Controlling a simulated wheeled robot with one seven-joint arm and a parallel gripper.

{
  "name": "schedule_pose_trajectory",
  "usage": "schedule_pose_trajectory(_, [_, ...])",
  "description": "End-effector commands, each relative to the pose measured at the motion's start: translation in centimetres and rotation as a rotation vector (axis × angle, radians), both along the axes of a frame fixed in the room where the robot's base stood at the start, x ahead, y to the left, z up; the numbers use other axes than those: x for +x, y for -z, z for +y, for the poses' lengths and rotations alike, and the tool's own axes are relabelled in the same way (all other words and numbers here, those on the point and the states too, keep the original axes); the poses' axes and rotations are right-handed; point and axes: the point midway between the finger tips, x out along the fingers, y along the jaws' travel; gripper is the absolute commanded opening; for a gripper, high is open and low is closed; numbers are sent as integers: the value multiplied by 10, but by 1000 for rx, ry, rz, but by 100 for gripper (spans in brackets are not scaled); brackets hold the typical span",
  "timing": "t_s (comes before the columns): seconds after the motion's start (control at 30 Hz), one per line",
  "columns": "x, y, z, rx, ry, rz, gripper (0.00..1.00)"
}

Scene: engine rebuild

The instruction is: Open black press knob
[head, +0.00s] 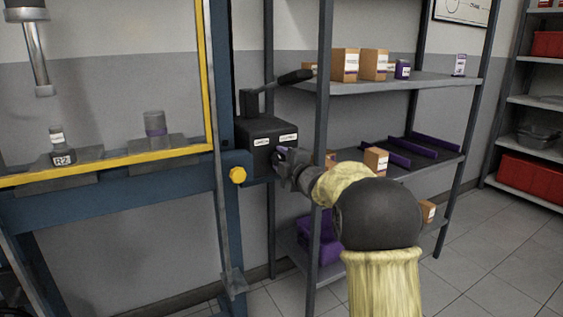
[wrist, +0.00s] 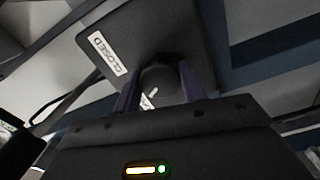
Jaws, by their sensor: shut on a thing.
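The black press knob (wrist: 158,82) is a round dark knob on the face of a black box (head: 267,140) fixed to the blue press frame. In the wrist view the two fingers of my gripper (wrist: 157,92) sit on either side of the knob and are shut on it. A white mark shows on the knob, pointing at a slant. A label reading "CLOSED" (wrist: 109,54) is on the box beside it. In the head view my gripper (head: 280,160) reaches the box's front from the right and hides most of the knob. Two white labels are on the box there.
A black-handled lever (head: 293,77) rises from the box top. A yellow knob (head: 238,174) is at its lower left. A yellow-edged guard (head: 110,162) frames the press.

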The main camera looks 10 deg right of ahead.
Motion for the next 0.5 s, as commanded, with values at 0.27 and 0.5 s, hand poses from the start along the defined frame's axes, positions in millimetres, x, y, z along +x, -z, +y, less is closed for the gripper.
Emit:
schedule_pose_trajectory(0.27, [0,1,0,0,1,2,63])
schedule_pose_trajectory(0.5, [0,1,0,2,1,2,63])
